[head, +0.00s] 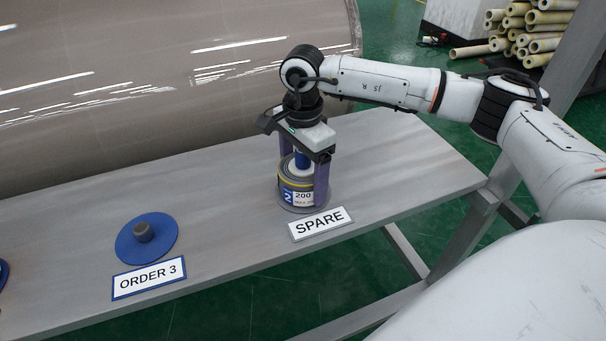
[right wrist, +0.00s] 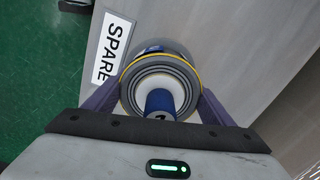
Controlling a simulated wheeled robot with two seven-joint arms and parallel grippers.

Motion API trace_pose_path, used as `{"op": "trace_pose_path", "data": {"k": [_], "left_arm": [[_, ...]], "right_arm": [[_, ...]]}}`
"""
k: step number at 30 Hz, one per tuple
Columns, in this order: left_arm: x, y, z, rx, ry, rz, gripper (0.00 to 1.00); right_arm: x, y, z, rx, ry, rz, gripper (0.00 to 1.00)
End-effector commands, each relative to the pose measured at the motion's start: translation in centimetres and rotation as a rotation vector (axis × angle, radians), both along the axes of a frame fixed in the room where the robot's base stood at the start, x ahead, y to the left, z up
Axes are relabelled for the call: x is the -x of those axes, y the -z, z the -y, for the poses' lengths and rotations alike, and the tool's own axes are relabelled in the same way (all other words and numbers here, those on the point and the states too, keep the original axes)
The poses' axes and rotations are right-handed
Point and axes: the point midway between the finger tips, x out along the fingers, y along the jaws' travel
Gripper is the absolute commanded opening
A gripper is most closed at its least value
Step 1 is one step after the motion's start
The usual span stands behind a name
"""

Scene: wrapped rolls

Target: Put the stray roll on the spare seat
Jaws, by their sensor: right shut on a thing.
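My left gripper is not in view.
Part of another blue disc shows at the left edge. A large shiny wrapped cylinder (head: 150,90) lies behind the grey table (head: 400,165). The table between the two seats is clear.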

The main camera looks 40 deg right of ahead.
Motion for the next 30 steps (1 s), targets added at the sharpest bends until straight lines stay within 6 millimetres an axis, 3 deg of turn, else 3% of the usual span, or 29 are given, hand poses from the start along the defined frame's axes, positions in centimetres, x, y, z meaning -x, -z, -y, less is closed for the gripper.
{"op": "trace_pose_path", "data": {"k": [11, 12, 15, 25, 30], "left_arm": [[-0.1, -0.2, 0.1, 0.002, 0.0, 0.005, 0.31], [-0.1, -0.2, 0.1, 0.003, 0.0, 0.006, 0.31], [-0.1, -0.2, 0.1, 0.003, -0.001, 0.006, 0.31], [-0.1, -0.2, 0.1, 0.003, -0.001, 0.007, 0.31], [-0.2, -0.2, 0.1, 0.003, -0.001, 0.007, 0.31]], "right_arm": [[0.0, -0.1, 0.0, 0.0, 0.0, 0.0, 0.49], [0.0, -0.1, 0.0, 0.0, 0.0, 0.0, 0.82], [0.0, -0.1, 0.0, 0.0, 0.0, 0.0, 0.98], [0.0, -0.3, 0.0, 0.0, 0.0, -0.001, 0.98], [-0.1, -2.5, 0.0, -0.001, 0.0, 0.002, 0.98]]}}
